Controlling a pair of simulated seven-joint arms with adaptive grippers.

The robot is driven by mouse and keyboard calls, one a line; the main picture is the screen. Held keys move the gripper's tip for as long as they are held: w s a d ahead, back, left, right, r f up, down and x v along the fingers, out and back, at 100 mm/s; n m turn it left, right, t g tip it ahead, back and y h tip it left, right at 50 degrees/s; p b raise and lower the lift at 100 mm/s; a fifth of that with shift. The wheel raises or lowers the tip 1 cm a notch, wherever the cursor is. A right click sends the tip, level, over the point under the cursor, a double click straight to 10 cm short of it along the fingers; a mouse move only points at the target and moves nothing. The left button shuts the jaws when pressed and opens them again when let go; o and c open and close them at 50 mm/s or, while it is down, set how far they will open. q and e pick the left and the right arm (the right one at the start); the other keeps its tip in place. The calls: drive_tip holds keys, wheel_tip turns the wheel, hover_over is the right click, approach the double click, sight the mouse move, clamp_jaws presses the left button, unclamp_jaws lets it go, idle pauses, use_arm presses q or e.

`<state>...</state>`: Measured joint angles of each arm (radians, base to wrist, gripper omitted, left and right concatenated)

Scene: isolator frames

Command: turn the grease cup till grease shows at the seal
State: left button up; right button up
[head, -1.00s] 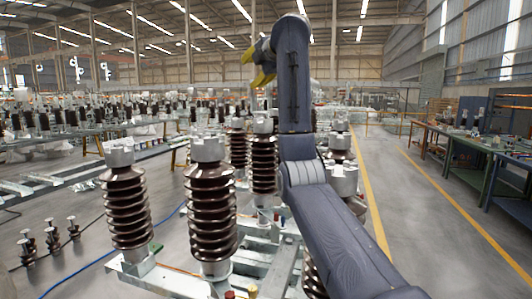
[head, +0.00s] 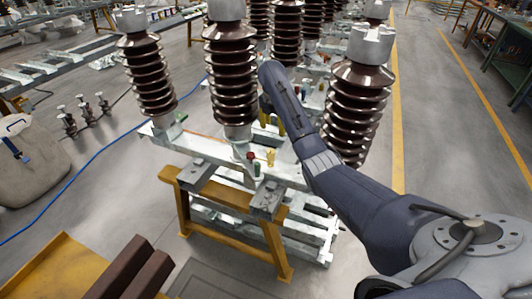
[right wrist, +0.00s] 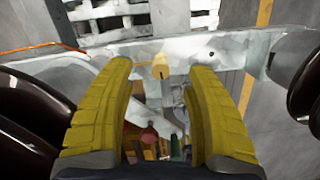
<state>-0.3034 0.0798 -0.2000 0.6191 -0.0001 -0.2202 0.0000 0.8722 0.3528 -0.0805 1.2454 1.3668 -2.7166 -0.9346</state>
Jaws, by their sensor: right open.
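A small brass-yellow cup (head: 271,158), which looks like the grease cup, stands on the grey metal frame (head: 212,150) between the dark insulator columns. In the right wrist view the same cup (right wrist: 160,66) shows between the fingertips, apart from both. My right gripper (right wrist: 163,72) is open, with its yellow fingers pointing towards the frame. In the head view the right gripper (head: 271,120) is partly hidden by my arm, above the cup. A red-topped fitting (head: 251,157) stands left of the cup. No grease or seal can be made out. My left gripper is out of view.
Tall ribbed insulators stand close by, one on the left (head: 232,75) and one on the right (head: 357,105). A yellow trestle (head: 183,212) supports the frame. A blue hose (head: 95,188) lies on the floor at the left.

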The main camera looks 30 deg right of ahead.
drive_tip(key=y, duration=0.1)
hover_over(270, 152)
drive_tip(key=shift+g, duration=0.4)
drive_tip(key=f, duration=0.4)
drive_tip(key=shift+w+d, duration=0.1)
drive_tip(key=shift+d, duration=0.15)
drive_tip(key=shift+a+f+n+y, duration=0.2)
drive_tip(key=shift+f+n+y, duration=0.1)
drive_tip(key=shift+f, duration=3.7)
drive_tip(key=shift+c, duration=0.5)
clamp_jaws()
